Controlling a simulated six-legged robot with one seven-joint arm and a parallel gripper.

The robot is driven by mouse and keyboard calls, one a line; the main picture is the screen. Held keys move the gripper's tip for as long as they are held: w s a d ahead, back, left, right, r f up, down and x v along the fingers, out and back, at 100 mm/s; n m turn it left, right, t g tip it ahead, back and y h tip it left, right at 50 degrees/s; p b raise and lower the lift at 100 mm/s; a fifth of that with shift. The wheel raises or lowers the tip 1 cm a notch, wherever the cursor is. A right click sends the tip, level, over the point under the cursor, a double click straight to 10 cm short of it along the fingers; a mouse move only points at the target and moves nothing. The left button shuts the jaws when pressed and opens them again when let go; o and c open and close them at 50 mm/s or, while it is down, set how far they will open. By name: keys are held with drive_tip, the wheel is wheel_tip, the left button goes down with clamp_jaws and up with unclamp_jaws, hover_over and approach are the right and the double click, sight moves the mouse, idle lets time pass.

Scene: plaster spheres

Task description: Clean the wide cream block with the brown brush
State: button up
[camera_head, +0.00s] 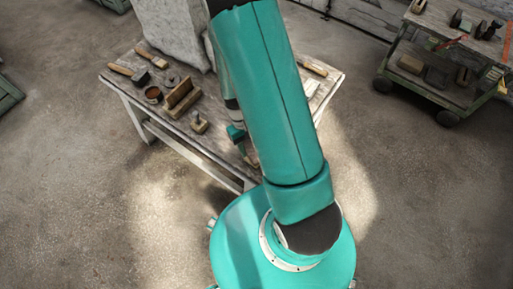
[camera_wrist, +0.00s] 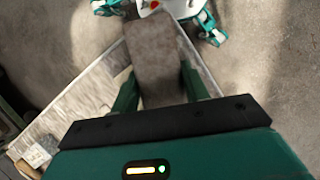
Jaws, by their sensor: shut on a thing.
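My gripper (camera_wrist: 160,88) is shut on a long grey-brown piece (camera_wrist: 155,50) with a rounded end, seen between its two green fingers in the wrist view. It looks like the brush, but its bristles are not visible. In the head view my gripper (camera_head: 239,138) is at the front edge of the table, mostly behind my arm, with a small brown part of the held piece (camera_head: 251,158) below it. A large pale block (camera_head: 172,30) stands at the table's back. I cannot tell whether it is the wide cream block; my arm hides the table's middle.
The worn table (camera_head: 150,110) carries a wooden-handled brush (camera_head: 128,73), a round pot (camera_head: 153,94), a brown wooden piece (camera_head: 182,97) and a small knobbed tool (camera_head: 199,123) on its left. A wheeled cart (camera_head: 430,90) stands at the right. The floor between is clear.

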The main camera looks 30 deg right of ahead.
drive_tip(key=shift+f, duration=0.3)
drive_tip(key=shift+w+r, duration=0.1)
drive_tip(key=shift+w, duration=1.05)
drive_tip(key=shift+s, duration=0.1)
drive_tip(key=shift+s, duration=2.15)
drive_tip(key=shift+w, duration=2.2)
drive_tip(key=shift+s, duration=0.1)
